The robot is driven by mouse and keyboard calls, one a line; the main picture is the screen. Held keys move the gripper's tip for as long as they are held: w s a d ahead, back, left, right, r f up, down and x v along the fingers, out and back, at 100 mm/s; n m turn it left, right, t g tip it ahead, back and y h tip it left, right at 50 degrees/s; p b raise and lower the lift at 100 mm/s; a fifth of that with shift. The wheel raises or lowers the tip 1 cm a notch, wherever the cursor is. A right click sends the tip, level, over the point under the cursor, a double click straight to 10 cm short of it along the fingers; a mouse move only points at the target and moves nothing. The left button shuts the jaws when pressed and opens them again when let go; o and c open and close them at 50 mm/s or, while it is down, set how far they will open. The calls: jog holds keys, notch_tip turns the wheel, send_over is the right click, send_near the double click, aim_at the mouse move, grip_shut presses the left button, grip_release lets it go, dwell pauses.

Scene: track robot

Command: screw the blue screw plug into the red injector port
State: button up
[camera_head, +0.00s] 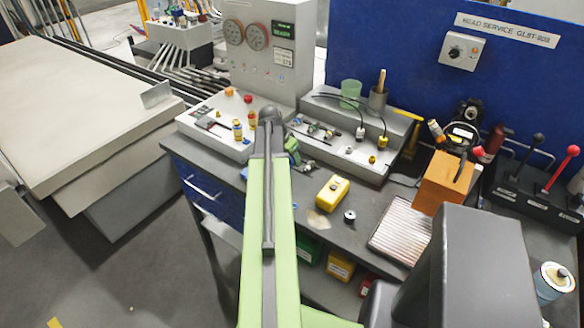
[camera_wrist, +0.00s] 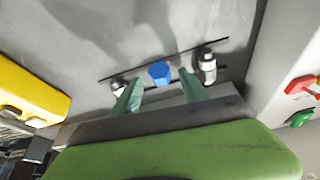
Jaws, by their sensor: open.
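In the wrist view the blue screw plug (camera_wrist: 159,73) sits just ahead of my gripper (camera_wrist: 159,90), in line with the gap between its two green fingers. The fingers are open, one on each side of the plug's line. I cannot tell whether they reach around it. Thin dark rods and two small black-and-white fittings (camera_wrist: 207,66) lie beside the plug. In the head view my arm hides much of the area around the gripper, and I cannot make out the plug there. I cannot identify the red injector port for certain in either view.
A yellow box (camera_head: 332,193) lies on the grey bench; a yellow one also shows in the wrist view (camera_wrist: 30,92). A raised grey panel (camera_head: 345,143) with cables and fittings stands behind. A gauge cabinet (camera_head: 262,50) stands at the back. An orange block (camera_head: 445,183) stands to the right.

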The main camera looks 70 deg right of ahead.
aim_at(292, 161)
jog(key=shift+d+f, duration=0.1)
jog(key=shift+f, duration=0.25)
grip_shut()
jog(key=shift+r, duration=0.1)
jog(key=shift+r+p, duration=0.25)
jog(key=shift+p, duration=0.25)
jog(key=r+p, duration=0.4)
jog(key=shift+s+a+r+p, duration=0.3)
jog(key=shift+s+r+p, duration=0.05)
jog(key=shift+s, duration=0.05)
jog(key=s+a+r+p, duration=0.5)
jog(key=s, duration=0.4)
jog(key=shift+a+r+p, duration=0.25)
jog(key=shift+r+p, duration=0.15)
